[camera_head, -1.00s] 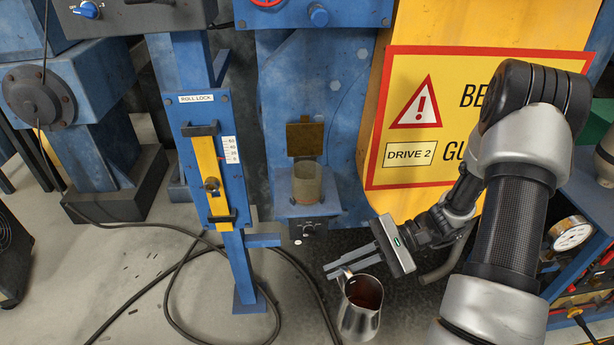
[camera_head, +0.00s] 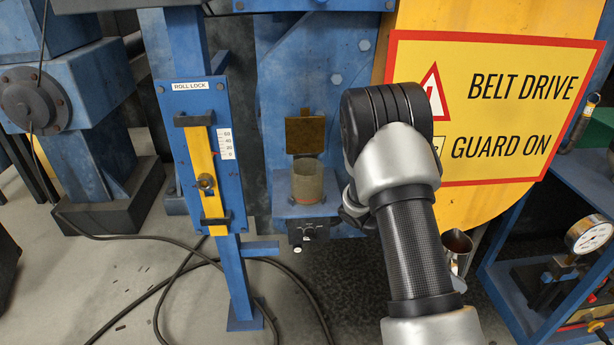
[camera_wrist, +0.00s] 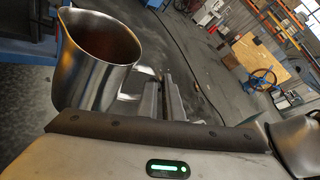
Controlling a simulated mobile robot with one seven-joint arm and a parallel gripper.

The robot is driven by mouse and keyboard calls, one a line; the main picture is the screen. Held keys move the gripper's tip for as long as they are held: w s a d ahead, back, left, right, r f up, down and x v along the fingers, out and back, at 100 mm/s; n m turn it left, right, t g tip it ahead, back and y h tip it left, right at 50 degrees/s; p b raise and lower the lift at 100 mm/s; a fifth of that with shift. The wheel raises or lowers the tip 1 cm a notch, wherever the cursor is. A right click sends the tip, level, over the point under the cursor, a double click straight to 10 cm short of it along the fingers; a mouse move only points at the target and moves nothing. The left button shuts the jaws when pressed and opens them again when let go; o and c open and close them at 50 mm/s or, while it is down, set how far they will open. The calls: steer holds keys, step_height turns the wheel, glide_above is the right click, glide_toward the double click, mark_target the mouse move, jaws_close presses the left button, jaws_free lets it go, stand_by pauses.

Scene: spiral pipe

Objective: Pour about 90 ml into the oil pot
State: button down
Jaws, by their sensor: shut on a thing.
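The oil pot (camera_head: 307,184) is a small translucent cup on a blue bracket, with its brown lid (camera_head: 305,135) standing open behind it. A steel jug (camera_head: 457,246) shows in the head view to the right of my forearm, which hides part of it. In the wrist view the jug (camera_wrist: 95,62) is at the upper left, tilted in the picture, with dark reddish-brown liquid inside. My gripper (camera_wrist: 162,95) is shut on the jug at its handle side; the exact grip is partly hidden. In the head view my arm hides the gripper. The jug is apart from the pot, to its right and lower.
A blue post with a yellow slide and scale (camera_head: 207,165) stands left of the pot. A yellow belt guard (camera_head: 490,110) is behind my arm. A blue frame with a gauge (camera_head: 588,236) is at right. Black cables (camera_head: 150,290) lie on the floor.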

steer(key=w+d+r+n+t+h+b, duration=0.1)
steer(key=w+r+n+t+h+b, duration=0.2)
steer(key=w+n+t, duration=0.5)
steer(key=w+a+r+n+t+y+b, duration=0.2)
steer(key=w+a+n+t, duration=0.3)
steer(key=w, duration=0.3)
steer(key=w+a+r+n+t+y+b, duration=0.2)
steer(key=w+a+r+n+t+y, duration=0.2)
steer(key=w, duration=0.5)
steer(key=a+n+t, duration=0.1)
steer(key=n+t, duration=0.1)
steer(key=t, duration=0.1)
steer(key=shift+a+r, duration=0.2)
steer(key=shift+a, duration=0.1)
steer(key=shift+r, duration=0.1)
